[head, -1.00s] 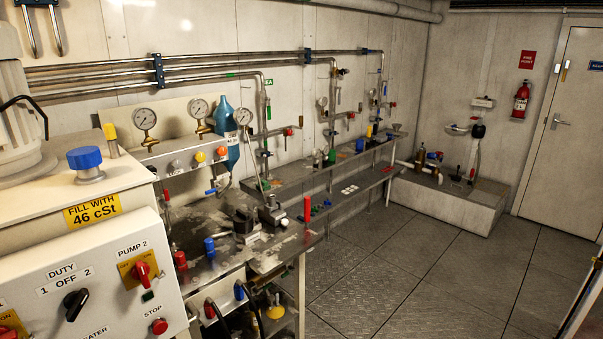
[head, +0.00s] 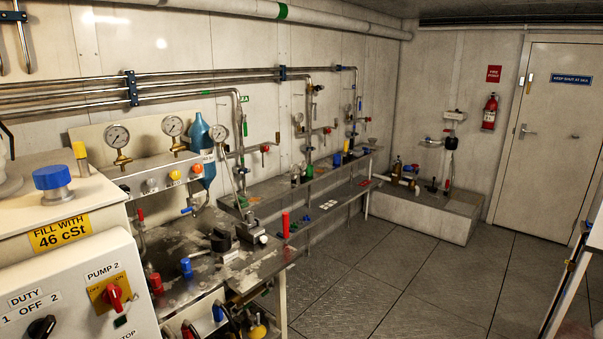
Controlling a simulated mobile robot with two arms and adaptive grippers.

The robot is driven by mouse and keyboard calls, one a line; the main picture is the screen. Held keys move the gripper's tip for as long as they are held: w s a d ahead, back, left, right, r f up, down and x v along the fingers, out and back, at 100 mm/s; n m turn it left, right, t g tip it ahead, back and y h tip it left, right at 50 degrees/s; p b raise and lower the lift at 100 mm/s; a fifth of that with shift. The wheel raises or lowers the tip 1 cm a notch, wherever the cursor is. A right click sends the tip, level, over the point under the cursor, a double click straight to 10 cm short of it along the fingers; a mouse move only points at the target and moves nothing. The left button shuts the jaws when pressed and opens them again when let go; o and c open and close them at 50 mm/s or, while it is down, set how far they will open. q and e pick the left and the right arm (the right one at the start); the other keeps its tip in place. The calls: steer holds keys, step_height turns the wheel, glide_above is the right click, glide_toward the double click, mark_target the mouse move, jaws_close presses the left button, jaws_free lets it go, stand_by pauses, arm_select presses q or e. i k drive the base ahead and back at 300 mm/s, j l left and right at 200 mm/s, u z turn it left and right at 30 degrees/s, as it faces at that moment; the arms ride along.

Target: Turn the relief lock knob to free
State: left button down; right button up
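I cannot tell which knob is the relief lock knob; no label with that name is readable. Pressure gauges (head: 117,136) stand above the panel. A red knob (head: 155,283) and a blue knob (head: 186,266) stand lower, at the bench front. Neither of my grippers is in view.
A control box with a red PUMP 2 switch (head: 114,296) and a blue-capped tank (head: 52,180) fill the near left. A steel bench (head: 262,258) runs along the wall. The plate floor (head: 420,285) is clear. A door (head: 540,130) and fire extinguisher (head: 489,112) are at the back right.

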mark_target(149, 182)
steer(key=i+u, duration=0.1)
steer(key=u, duration=0.35)
steer(key=i+l+u, duration=0.1)
steer(key=u, duration=0.35)
steer(key=l+u, duration=0.25)
steer(key=u, duration=0.2)
steer(key=i+l+u, duration=0.3)
steer(key=l, duration=0.65)
steer(key=i+l+u, duration=0.1)
steer(key=l+u, duration=0.25)
steer(key=l, duration=0.6)
steer(key=l+u, duration=0.3)
steer(key=l, duration=0.7)
